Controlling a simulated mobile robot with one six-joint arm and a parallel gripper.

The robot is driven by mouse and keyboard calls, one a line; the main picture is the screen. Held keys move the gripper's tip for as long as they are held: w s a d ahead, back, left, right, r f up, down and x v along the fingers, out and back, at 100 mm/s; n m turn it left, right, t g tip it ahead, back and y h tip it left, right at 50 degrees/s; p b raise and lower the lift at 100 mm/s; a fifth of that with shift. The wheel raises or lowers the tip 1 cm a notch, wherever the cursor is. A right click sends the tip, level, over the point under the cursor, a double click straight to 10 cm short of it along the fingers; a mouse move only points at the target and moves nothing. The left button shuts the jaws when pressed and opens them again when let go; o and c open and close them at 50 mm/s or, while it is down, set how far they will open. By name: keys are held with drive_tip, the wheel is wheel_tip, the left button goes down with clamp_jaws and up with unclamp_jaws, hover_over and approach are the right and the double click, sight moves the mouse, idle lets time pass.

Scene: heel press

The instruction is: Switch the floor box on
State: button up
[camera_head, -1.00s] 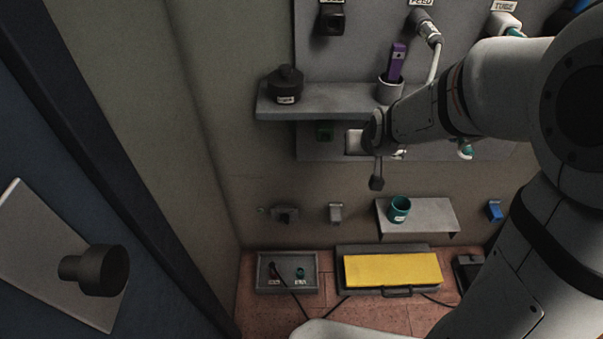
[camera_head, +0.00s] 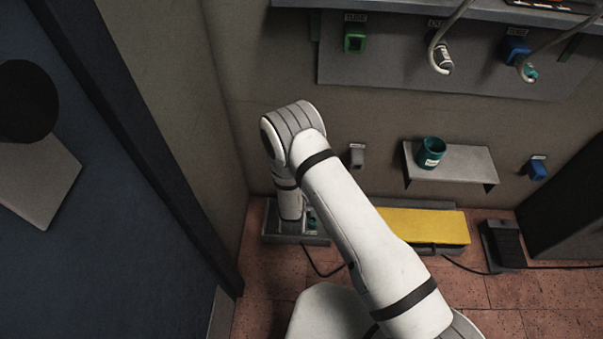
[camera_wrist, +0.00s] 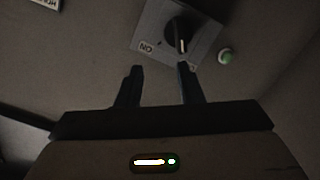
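In the wrist view a black rotary knob (camera_wrist: 178,36) sits on a tilted grey plate (camera_wrist: 205,40) with a label reading ON upside down (camera_wrist: 147,47). A pale mark on the knob points down in the picture, beside the label rather than straight at it. A round greenish lamp or button (camera_wrist: 226,56) is right of the plate. My gripper (camera_wrist: 160,70) is open and empty, its fingertips just below the plate in the picture. In the head view a grey box (camera_head: 268,222) on the floor is partly hidden by my arm, which also hides the gripper.
A yellow-topped pedal (camera_head: 425,226) and a black pedal (camera_head: 505,243) lie on the tiled floor with cables. A shelf with a teal cup (camera_head: 431,152), a grey wall holder (camera_head: 357,156) and a blue one (camera_head: 537,168) are right of my arm. A blue door (camera_head: 110,200) stands left.

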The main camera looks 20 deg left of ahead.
drive_tip(key=s+f+n+t+b, duration=0.1)
drive_tip(key=s+f, duration=0.2)
drive_tip(key=f, duration=0.1)
drive_tip(key=w+a+b, duration=0.2)
drive_tip(key=w, duration=0.5)
drive_tip(key=shift+w+f+y, duration=0.15)
drive_tip(key=shift+y, duration=0.15)
